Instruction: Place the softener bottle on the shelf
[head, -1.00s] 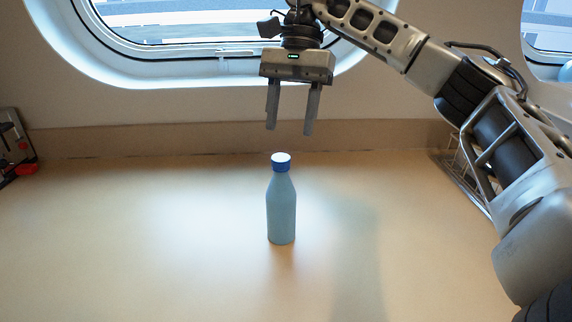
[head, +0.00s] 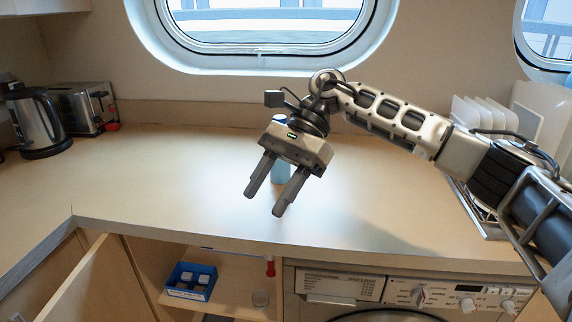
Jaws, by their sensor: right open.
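The softener bottle (head: 279,174) is pale blue with a blue and white cap. It stands upright on the counter in the head view, mostly hidden behind my right gripper. My right gripper (head: 263,201) is open and empty, tilted downward, and appears in front of the bottle. The shelf (head: 233,285) is inside the open cabinet below the counter. My left gripper is not in view.
A kettle (head: 38,122), a toaster (head: 88,107), a dish rack (head: 470,205) and a washing machine (head: 405,290) frame the counter (head: 160,175).

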